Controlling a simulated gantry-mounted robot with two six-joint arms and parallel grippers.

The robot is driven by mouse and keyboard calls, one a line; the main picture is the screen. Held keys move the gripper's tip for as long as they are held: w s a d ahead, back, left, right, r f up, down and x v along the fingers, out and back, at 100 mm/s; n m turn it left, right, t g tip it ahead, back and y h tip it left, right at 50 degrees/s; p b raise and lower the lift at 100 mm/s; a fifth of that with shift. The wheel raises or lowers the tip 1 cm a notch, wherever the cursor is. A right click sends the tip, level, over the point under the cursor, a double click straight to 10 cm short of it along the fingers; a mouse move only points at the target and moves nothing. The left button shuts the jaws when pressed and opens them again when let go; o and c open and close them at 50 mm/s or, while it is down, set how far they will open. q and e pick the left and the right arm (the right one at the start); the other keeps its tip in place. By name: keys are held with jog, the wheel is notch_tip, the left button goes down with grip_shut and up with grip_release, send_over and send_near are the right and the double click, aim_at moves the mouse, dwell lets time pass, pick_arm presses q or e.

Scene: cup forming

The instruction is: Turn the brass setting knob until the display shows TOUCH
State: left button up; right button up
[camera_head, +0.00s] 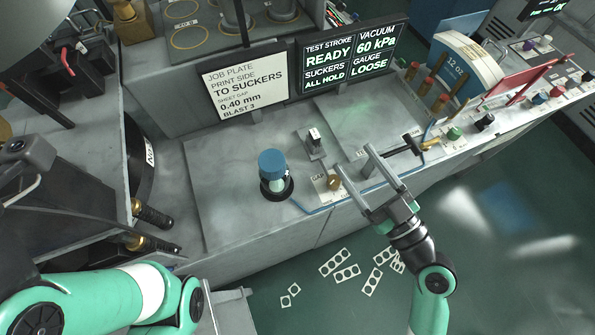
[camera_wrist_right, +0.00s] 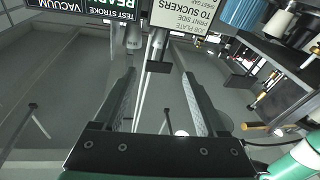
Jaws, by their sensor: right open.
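The display (camera_head: 352,60) at the back reads TEST STROKE READY, VACUUM 60 kPa, SUCKERS ALL HOLD and GAUGE LOOSE. The small brass knob (camera_head: 333,183) sits beside a pale label near the front edge of the grey bench. My right gripper (camera_head: 355,159) is open, with its two fingers apart just right of and above the knob in the head view. It is not holding the knob. In the right wrist view my open fingers (camera_wrist_right: 158,76) have nothing clearly gripped between them, and the display (camera_wrist_right: 105,8) shows upside down at the top. My left gripper is out of view.
A blue-capped post (camera_head: 272,164) stands left of the knob, and a small switch block (camera_head: 314,142) stands behind it. A black T-handle (camera_head: 405,146) is close to the right of my right gripper. The job plate sign (camera_head: 245,82) stands at the back.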

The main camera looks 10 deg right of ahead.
notch_tip(320, 180, down, 11)
jog(key=s+m+h+b, duration=0.1)
jog(key=b, duration=0.2)
jog(key=m+g+h+b, duration=0.1)
jog(key=b, duration=0.2)
send_near(334, 182)
jog(key=w, duration=0.3)
jog(key=x, duration=0.7)
jog(key=p+x, duration=0.1)
jog(key=x, duration=0.2)
jog(key=shift+w+a+f, duration=0.25)
jog(key=shift+a, duration=0.15)
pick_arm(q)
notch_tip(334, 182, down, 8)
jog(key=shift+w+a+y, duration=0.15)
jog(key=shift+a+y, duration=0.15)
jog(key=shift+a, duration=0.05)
pick_arm(e)
grip_shut()
